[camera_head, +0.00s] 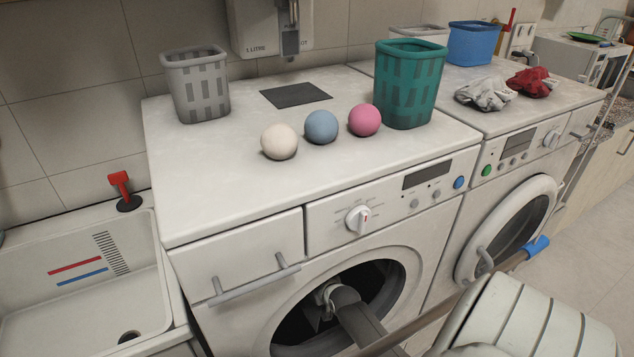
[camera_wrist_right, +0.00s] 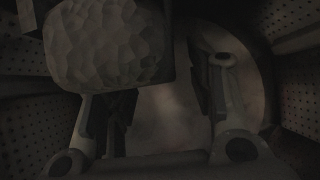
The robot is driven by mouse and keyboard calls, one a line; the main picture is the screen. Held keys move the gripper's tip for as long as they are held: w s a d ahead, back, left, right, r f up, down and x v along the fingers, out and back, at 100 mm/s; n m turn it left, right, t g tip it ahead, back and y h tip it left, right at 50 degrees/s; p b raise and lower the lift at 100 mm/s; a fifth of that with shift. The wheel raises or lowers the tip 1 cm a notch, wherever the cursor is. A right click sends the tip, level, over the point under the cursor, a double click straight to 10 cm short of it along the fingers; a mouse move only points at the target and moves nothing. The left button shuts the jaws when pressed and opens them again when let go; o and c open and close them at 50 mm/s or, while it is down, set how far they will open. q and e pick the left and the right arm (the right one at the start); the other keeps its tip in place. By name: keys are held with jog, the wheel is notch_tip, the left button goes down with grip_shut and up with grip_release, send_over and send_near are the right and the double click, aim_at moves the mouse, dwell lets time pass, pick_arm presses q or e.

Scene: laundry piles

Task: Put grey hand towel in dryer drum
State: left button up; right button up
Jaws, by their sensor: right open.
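My right gripper reaches into the open round drum (camera_head: 396,290) of the left front-loading machine, with its fingertips hidden in the head view. In the dark right wrist view, my right gripper (camera_wrist_right: 163,100) is open, its fingers apart. A pale brownish-grey patch (camera_wrist_right: 165,125) shows between the fingers; I cannot tell if it is cloth or drum floor. A rounded, faceted pale shape (camera_wrist_right: 105,45) fills the upper left there; I cannot tell what it is. A crumpled light-grey cloth (camera_head: 486,93) lies on the right machine. I cannot identify the grey hand towel for certain. My left gripper is out of view.
Perforated drum walls (camera_wrist_right: 30,125) stand close around the right gripper. The right machine's round door (camera_head: 507,230) is shut. White, blue and pink balls, a grey basket (camera_head: 195,85) and a teal basket (camera_head: 410,85) stand on the left machine. A red cloth (camera_head: 532,82) lies beside the grey one.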

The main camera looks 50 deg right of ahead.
jog(key=p+v, duration=0.1)
jog(key=v, duration=1)
jog(key=shift+s+p, duration=0.3)
jog(key=shift+r, duration=0.15)
